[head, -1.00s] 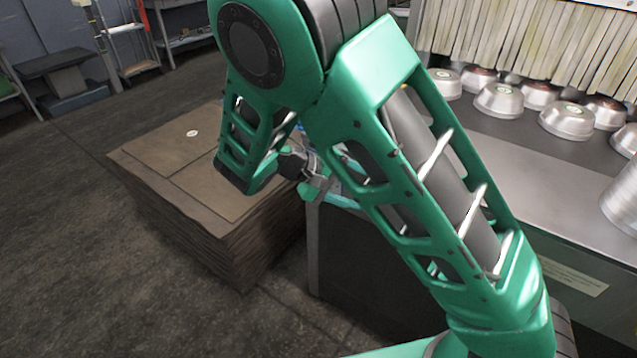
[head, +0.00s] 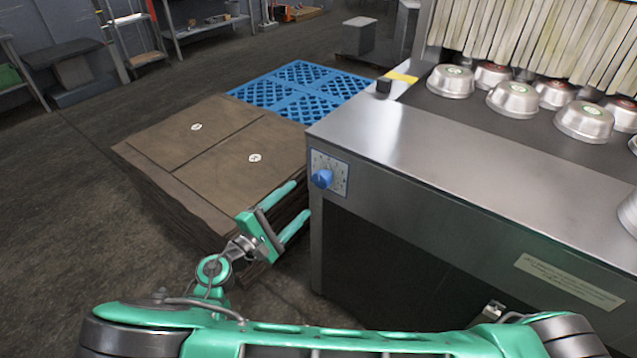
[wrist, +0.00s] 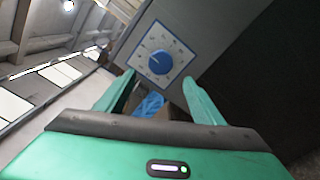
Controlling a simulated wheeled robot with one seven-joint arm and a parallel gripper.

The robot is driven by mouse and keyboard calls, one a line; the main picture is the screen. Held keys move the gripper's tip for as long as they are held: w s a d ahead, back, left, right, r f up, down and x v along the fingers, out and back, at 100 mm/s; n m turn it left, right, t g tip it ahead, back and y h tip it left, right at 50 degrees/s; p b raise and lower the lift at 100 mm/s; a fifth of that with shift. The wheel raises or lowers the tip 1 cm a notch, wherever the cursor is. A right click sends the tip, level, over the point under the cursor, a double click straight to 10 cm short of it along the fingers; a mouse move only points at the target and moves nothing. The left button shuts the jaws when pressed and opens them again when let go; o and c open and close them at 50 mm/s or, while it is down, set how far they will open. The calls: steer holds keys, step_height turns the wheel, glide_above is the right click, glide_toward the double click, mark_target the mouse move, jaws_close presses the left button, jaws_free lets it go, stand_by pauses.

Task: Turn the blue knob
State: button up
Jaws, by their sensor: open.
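The blue knob (head: 321,178) sits on a white dial plate (head: 340,172) at the left end of the machine's front, below its top edge. In the wrist view the knob (wrist: 160,62) shows beyond and above the fingertips, with its dial marks around it. My green gripper (head: 292,206) is open and empty, a little below and left of the knob, with its fingers pointing up and right. The fingers (wrist: 160,86) are apart from the knob and touch nothing that I can see.
The machine's metal top (head: 430,145) carries several silver pans (head: 512,99), with hanging strips behind. A stack of brown sheets (head: 205,150) stands left of the machine, close to my gripper. A blue pallet (head: 310,82) lies behind it. Open floor lies at the left.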

mark_target(318, 182)
steer(key=x, duration=0.9)
steer(key=shift+w+d, duration=0.3)
